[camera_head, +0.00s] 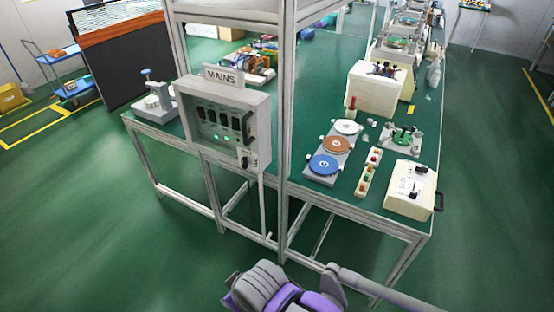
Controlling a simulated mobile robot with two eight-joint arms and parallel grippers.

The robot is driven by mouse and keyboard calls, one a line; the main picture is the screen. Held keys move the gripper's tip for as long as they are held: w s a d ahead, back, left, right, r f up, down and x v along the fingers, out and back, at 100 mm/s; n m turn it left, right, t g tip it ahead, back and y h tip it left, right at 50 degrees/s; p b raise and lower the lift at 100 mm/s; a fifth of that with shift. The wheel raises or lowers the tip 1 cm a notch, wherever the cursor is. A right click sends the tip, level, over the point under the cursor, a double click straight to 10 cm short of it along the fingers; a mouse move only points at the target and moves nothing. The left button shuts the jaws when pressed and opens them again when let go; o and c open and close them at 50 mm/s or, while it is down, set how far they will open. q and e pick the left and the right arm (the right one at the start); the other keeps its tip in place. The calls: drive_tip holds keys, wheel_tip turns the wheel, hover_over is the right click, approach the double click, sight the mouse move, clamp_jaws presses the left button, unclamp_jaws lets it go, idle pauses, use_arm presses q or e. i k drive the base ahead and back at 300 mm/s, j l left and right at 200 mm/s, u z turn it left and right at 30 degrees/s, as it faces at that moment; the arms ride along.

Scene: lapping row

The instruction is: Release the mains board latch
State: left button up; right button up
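The mains board (207,97) is a pale grey box on the frame post at the table's near side, left of centre. A MAINS sign (222,76) stands on its top. Its recessed face holds a row of several dark switches (223,120) with small green lights below. A black handle (251,128) is at the face's right side, and a black knob-like part (245,162) sits at its lower right. I cannot tell which part is the latch or how it is set. Neither gripper's fingers show; purple and grey links of my own arm are at the bottom centre.
The green-topped table (310,205) has metal legs and an upright frame post (287,120) right of the board. A tray with white, brown and blue discs (323,165), a strip of coloured buttons (371,173) and a cream control box (410,190) stand right. The floor in front is clear.

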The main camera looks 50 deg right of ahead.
sight(245, 160)
drive_tip(key=z, duration=1.45)
